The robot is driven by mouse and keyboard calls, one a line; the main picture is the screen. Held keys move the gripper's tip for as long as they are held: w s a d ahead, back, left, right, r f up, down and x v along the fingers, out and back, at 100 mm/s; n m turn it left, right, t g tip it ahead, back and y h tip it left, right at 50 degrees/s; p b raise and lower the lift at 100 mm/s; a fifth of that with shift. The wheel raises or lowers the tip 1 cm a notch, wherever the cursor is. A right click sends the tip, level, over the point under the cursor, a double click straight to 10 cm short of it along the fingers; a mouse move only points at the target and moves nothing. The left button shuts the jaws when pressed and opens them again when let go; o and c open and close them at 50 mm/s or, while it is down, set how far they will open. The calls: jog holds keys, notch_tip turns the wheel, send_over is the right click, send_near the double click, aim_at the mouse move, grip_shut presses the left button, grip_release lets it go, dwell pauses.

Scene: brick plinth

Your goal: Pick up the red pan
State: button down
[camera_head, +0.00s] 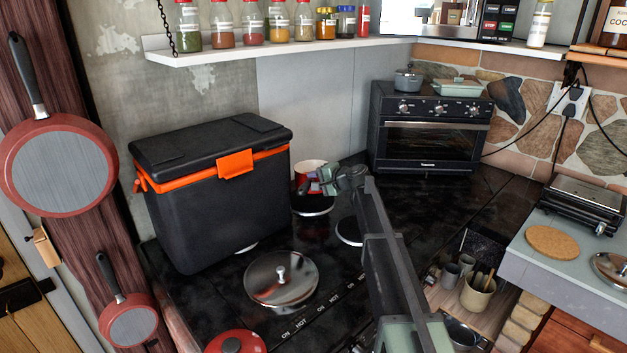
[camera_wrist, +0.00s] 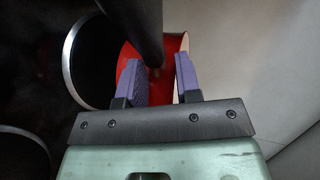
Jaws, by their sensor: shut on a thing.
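The red pan (camera_head: 307,173), with a pale inside, is at the back of the black hob, just right of the big black cooler box. Part of it is hidden by my gripper (camera_head: 325,180). In the wrist view the red pan (camera_wrist: 174,48) shows beyond my fingers, with its dark handle (camera_wrist: 149,35) running down between them. My gripper (camera_wrist: 160,80) has its purple fingers on either side of the handle and is shut on it. I cannot tell whether the pan is touching the hob.
The black cooler box (camera_head: 215,195) with orange trim stands close left of the pan. A toaster oven (camera_head: 430,130) stands behind right. A metal lid (camera_head: 281,279) lies on the hob in front. Two other red pans (camera_head: 60,165) (camera_head: 128,320) hang at left. A spice shelf (camera_head: 280,48) is above.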

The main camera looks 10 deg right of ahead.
jog(key=s+d, duration=0.5)
jog(key=s, duration=0.3)
jog(key=s+d, duration=0.5)
jog(key=s, duration=0.3)
